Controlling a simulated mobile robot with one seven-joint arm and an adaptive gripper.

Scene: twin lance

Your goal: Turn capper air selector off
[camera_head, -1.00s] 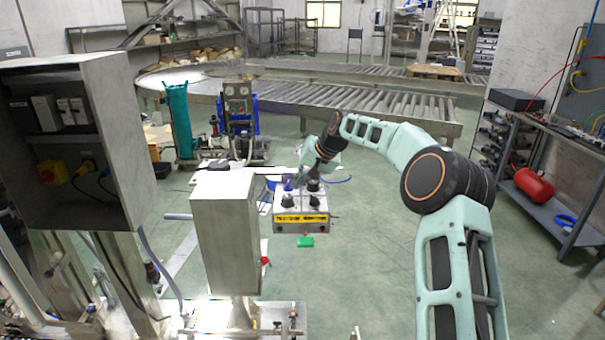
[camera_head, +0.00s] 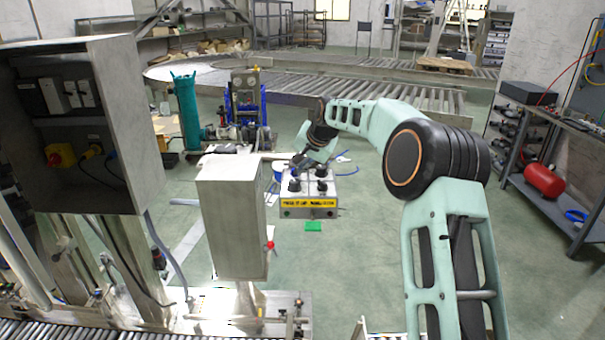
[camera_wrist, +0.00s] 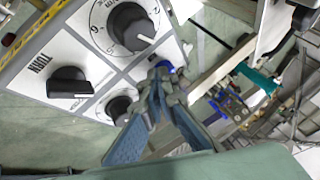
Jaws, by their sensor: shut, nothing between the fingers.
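The control box (camera_head: 309,209) has a white top panel with several knobs and a yellow front label. In the wrist view it shows a large numbered dial (camera_wrist: 130,25), a black bar knob (camera_wrist: 69,87) by the printed word "TURN", and another black knob (camera_wrist: 119,108). A blue knob (camera_wrist: 165,66) is partly hidden behind my fingertips. My gripper (camera_wrist: 160,78) is shut and empty, with its tips over the panel beside the blue knob; I cannot tell whether they touch. No readable label tells which knob is the capper air selector.
A grey cabinet (camera_head: 228,215) with a red-handled part (camera_head: 270,245) stands left of the box. A larger open cabinet (camera_head: 75,130) is at far left. A green object (camera_head: 313,226) lies below the box front.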

